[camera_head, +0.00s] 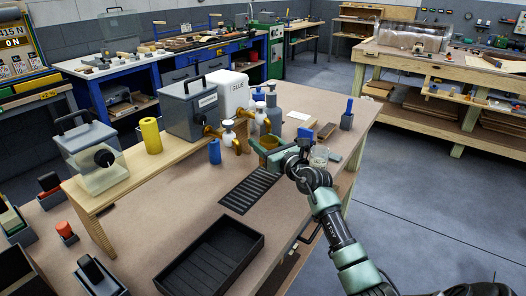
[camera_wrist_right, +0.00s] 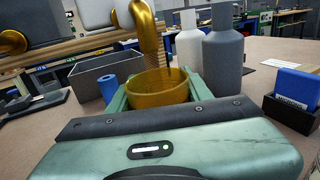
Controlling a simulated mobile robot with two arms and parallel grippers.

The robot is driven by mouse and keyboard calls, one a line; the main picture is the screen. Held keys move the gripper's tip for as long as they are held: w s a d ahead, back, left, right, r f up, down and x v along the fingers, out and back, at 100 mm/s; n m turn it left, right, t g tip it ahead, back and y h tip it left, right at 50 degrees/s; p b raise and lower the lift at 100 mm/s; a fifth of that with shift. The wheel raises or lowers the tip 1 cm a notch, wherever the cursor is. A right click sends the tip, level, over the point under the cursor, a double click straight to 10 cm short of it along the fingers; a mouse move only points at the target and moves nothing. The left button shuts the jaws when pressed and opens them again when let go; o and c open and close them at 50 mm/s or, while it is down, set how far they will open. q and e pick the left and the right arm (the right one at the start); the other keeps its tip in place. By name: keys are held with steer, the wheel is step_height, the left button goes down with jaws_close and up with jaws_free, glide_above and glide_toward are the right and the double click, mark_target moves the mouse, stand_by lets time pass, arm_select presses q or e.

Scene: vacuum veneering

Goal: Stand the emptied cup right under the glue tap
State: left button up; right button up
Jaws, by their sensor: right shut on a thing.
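My right gripper (camera_head: 272,152) is shut on an amber cup (camera_head: 268,142), which is upright between its green fingers. In the wrist view the cup (camera_wrist_right: 158,92) shows its open rim, with no clear contents. The white glue container (camera_head: 232,90) stands on the wooden shelf, with a brass tap (camera_head: 241,112) at its front. In the wrist view a brass spout (camera_wrist_right: 145,28) hangs just above and behind the cup's rim. I cannot tell whether the cup is exactly under it or touches the table. My left gripper is not in view.
A grey tank (camera_head: 190,108) with its own brass tap stands left of the glue. White and grey bottles (camera_head: 274,112) stand close behind the cup. A black slotted mat (camera_head: 248,190) and a black tray (camera_head: 210,258) lie nearer.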

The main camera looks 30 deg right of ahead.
steer(key=f, duration=0.1)
steer(key=f+b, duration=0.1)
steer(key=f, duration=0.1)
steer(key=shift+w+f, duration=0.2)
steer(key=shift+f, duration=0.05)
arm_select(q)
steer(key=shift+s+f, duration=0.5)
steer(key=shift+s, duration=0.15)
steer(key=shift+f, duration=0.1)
arm_select(e)
steer(key=shift+f, duration=0.1)
steer(key=o, duration=1.4)
steer(key=shift+o, duration=0.2)
steer(key=shift+r, duration=0.2)
steer(key=shift+s+f, duration=0.15)
steer(key=shift+s, duration=0.2)
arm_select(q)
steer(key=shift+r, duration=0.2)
arm_select(e)
steer(key=s, duration=1.1)
steer(key=shift+s, duration=0.2)
